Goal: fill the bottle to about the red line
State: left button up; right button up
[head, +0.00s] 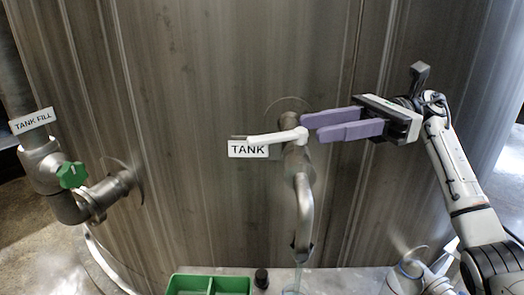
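A metal tap (304,195) comes out of the big tank. Its white lever, with a sign reading TANK (248,149), points left. A pale stream of water (298,272) runs down from the spout. Below it, a clear rim, seemingly the bottle's mouth (292,292), just shows at the bottom edge. The rest of the bottle, its red line and its water level are out of view. My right gripper (309,128) has purple fingers that look parted and empty. Its tips are just right of the lever's pivot; contact is unclear. My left gripper is not in view.
The tall metal tank (200,70) fills the background. At left is a pipe with a green valve knob (72,175) and a TANK FILL sign (32,121). A green divided tray (208,284) and a small dark object (261,278) stand left of the stream.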

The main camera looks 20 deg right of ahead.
aim_at(248, 142)
jog(key=a, duration=0.3)
jog(key=a+p, duration=0.1)
jog(key=a, duration=0.3)
jog(key=s+a, duration=0.1)
jog(key=a, duration=0.2)
jog(key=shift+a+f+p, duration=0.2)
jog(key=shift+a+p, duration=0.05)
jog(key=shift+p, duration=0.1)
jog(key=shift+c, duration=0.2)
grip_shut()
